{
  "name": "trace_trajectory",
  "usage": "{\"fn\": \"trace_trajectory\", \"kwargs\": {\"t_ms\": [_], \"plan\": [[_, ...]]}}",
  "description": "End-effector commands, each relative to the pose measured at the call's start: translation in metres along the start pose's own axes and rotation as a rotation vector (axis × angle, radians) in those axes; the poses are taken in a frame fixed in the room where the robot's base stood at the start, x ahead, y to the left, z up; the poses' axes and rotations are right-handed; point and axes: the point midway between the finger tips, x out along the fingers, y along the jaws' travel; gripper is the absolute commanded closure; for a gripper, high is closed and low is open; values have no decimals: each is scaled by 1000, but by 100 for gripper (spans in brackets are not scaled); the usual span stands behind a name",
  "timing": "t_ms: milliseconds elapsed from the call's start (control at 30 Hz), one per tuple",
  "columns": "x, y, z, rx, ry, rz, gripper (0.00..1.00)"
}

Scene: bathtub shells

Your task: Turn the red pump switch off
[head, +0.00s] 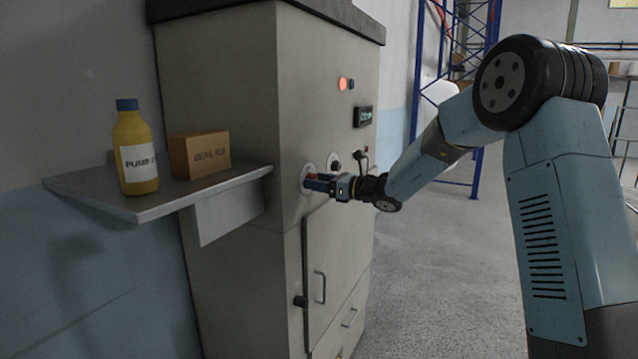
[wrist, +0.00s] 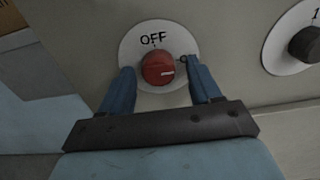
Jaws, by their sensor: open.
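The red pump switch (wrist: 158,69) is a round knob on a white dial plate (wrist: 133,45) marked OFF at the top. Its white mark points to the right in the wrist view, not up at OFF. My gripper (wrist: 161,71) is open, with one blue finger on each side of the knob. I cannot tell whether the fingers touch it. In the head view my gripper (head: 318,183) is at the front of the grey cabinet (head: 225,110), and its fingers largely hide the red switch.
A black knob on a second white dial (wrist: 306,44) is just right of the switch. A lit red lamp (head: 342,84) and a small display (head: 362,116) are above. A shelf (head: 90,190) at left holds a yellow bottle (head: 136,150) and a brown box (head: 199,154).

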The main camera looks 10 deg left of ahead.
Motion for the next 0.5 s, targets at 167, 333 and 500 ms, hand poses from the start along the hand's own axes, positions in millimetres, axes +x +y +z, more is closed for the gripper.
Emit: {"fn": "trace_trajectory", "kwargs": {"t_ms": [167,333,500], "plan": [[0,0,0,0,0,0,39],[0,0,0,0,0,0,55],[0,0,0,0,0,0,72]]}}
